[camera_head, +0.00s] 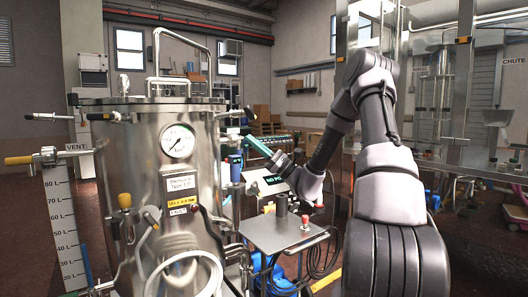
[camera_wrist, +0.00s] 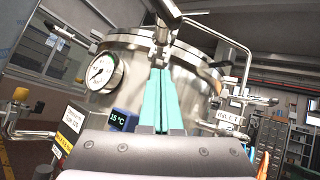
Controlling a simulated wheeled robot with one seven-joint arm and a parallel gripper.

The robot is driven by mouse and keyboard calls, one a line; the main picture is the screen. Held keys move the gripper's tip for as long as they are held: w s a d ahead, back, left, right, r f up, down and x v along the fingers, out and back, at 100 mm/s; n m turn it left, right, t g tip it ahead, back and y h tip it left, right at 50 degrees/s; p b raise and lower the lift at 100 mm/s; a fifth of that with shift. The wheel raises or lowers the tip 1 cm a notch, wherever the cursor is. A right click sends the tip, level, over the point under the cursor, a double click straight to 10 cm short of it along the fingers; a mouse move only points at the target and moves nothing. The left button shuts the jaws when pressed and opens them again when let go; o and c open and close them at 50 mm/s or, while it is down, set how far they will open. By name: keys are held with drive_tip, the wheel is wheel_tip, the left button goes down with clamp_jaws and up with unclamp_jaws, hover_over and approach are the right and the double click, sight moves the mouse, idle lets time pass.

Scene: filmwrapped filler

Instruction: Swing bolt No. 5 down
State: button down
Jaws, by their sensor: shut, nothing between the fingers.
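The steel vessel (camera_head: 170,165) stands at the left of the head view, with a round lid and fittings with dark ends around its rim. One rim fitting (camera_head: 235,113) sticks out at the right, just above my gripper (camera_head: 250,140). In the wrist view, my gripper (camera_wrist: 160,72) has its teal fingers together and empty. A metal bolt-like part (camera_wrist: 162,38) at the lid's edge stands straight beyond the fingertips. I cannot tell whether they touch. No number 5 is readable, so I cannot tell which bolt is No. 5.
A pressure gauge (camera_head: 178,141) is on the vessel's front; a 15 °C display (camera_wrist: 121,120) sits left of the fingers. A pipe with a valve (camera_wrist: 238,100) is at right. A small grey table (camera_head: 270,240) stands below my arm.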

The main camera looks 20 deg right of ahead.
sight(234, 118)
drive_tip(key=r, duration=0.1)
drive_tip(key=a+r, duration=0.1)
drive_tip(key=r, duration=0.1)
drive_tip(key=a+r, duration=0.1)
drive_tip(key=shift+w+a+r, duration=0.2)
drive_tip(key=shift+r, duration=0.1)
drive_tip(key=shift+a+r, duration=0.1)
drive_tip(key=shift+r, duration=0.25)
drive_tip(key=shift+s+r, duration=0.15)
drive_tip(key=shift+r, duration=0.8)
